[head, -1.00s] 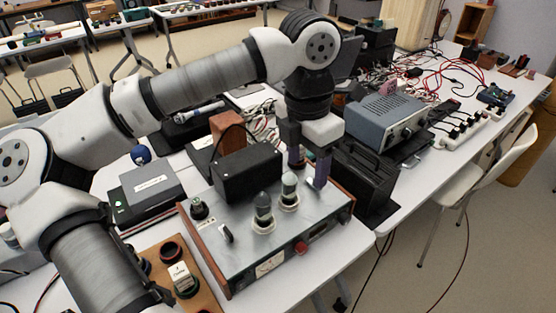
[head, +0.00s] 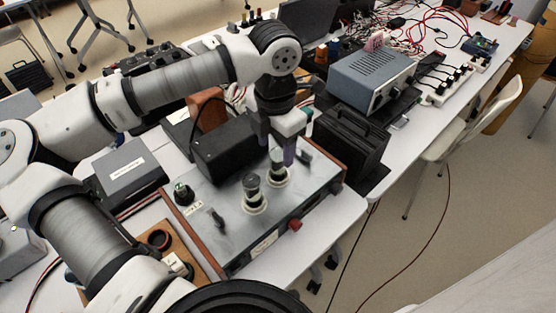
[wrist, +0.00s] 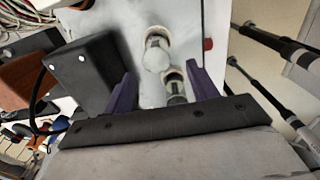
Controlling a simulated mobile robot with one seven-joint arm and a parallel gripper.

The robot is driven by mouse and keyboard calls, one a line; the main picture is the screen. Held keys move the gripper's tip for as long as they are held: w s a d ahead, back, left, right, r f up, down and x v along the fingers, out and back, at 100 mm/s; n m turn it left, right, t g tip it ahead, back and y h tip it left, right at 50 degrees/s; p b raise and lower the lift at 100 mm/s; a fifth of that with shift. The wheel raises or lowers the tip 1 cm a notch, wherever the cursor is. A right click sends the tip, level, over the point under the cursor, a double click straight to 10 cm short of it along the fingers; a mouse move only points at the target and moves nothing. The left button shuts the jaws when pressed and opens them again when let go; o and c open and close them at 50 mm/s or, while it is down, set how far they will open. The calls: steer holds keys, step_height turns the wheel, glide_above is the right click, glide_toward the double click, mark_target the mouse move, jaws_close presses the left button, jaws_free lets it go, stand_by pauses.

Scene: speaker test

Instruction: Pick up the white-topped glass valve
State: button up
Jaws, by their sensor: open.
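Two glass valves stand upright in pale round sockets on a grey metal-topped instrument (head: 220,224). The one with the paler, whitish top (head: 277,174) is right of and behind the greyer valve (head: 251,190). My gripper (head: 277,147) is open, with purple fingers pointing down close above the paler valve. I cannot tell whether either finger touches glass.
A black box (head: 226,150) sits on the instrument close to my gripper; it also fills the left of the wrist view (wrist: 83,72). A red knob (head: 295,225) is on the front. A black case (head: 350,145) and a grey-blue power unit (head: 370,78) stand to the right.

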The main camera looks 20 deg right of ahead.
steer(key=f, duration=0.1)
steer(key=f+p, duration=0.1)
steer(key=f, duration=0.2)
steer(key=shift+w+d+f+p, duration=0.1)
steer(key=shift+w+d+p, duration=0.15)
steer(key=shift+d+p, duration=0.15)
steer(key=shift+a+f, duration=0.1)
steer(key=shift+f, duration=0.45)
steer(key=c, duration=1.1)
steer(key=shift+o, duration=0.2)
steer(key=shift+r, duration=0.1)
step_height(320, 180, up, 28)
steer(key=b, duration=0.3)
